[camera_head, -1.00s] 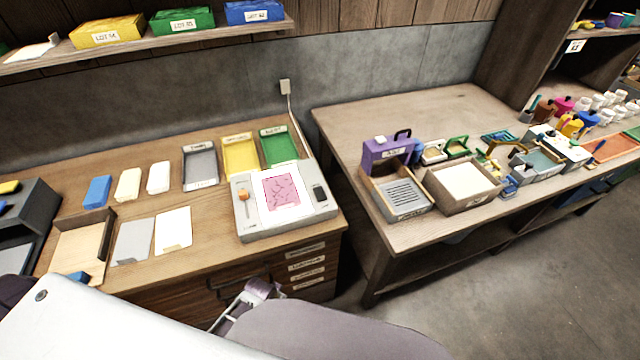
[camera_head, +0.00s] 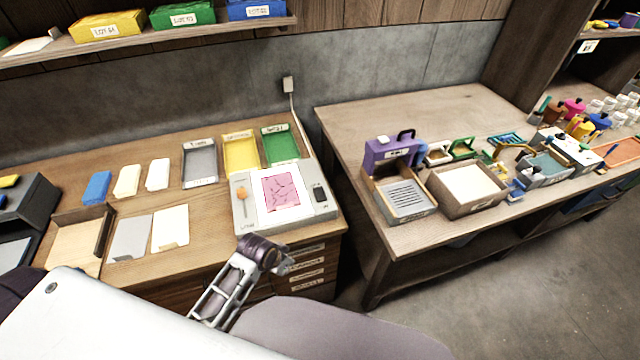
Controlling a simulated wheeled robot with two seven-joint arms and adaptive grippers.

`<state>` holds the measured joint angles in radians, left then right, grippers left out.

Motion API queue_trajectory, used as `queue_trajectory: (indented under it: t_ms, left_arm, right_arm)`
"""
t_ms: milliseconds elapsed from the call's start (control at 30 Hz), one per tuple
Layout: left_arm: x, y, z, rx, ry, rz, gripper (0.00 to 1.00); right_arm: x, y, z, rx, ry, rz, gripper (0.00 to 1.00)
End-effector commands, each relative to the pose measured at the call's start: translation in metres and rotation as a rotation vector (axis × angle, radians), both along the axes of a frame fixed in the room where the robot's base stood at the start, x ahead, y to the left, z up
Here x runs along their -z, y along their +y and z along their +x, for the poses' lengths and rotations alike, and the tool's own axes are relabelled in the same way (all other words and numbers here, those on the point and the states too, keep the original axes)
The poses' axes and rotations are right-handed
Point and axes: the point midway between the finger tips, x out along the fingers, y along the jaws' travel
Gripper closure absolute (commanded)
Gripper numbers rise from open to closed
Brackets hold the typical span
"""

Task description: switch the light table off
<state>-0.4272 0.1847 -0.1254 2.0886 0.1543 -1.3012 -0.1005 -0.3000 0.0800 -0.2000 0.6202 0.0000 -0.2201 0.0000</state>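The light table (camera_head: 262,228) is a pale grey box near the front right of the left bench. Its panel (camera_head: 262,208) looks bright white, with a pink veined sheet (camera_head: 283,188) on it. An orange control (camera_head: 241,194) is on its left side and a black switch-like part (camera_head: 320,195) on its right; the switch position is too small to read. One gripper (camera_head: 262,252), which seems to be my right, is just in front of the table's front edge, apart from both controls. Its finger opening cannot be made out. My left gripper is not in view.
Grey, yellow and green trays (camera_head: 240,155) stand behind the light table. Pale sheets (camera_head: 170,228) and small coloured blocks (camera_head: 128,181) lie to its left. A gap separates the right bench (camera_head: 400,120).

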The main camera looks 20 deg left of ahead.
Motion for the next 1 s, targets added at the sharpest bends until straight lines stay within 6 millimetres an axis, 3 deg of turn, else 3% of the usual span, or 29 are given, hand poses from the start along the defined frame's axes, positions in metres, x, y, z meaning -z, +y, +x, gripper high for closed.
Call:
queue_trajectory:
  t_ms: [200,567,1000]
  left_arm:
    - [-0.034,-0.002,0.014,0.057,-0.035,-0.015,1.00]
    - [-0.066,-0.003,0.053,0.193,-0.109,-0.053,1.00]
    - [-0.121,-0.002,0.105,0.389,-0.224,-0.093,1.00]
  right_arm:
    - [0.003,0.000,0.000,0.000,0.000,0.000,0.55]
    - [0.004,0.000,0.000,0.000,0.000,0.000,0.55]
    - [0.006,0.000,0.000,0.000,0.000,0.000,0.55]
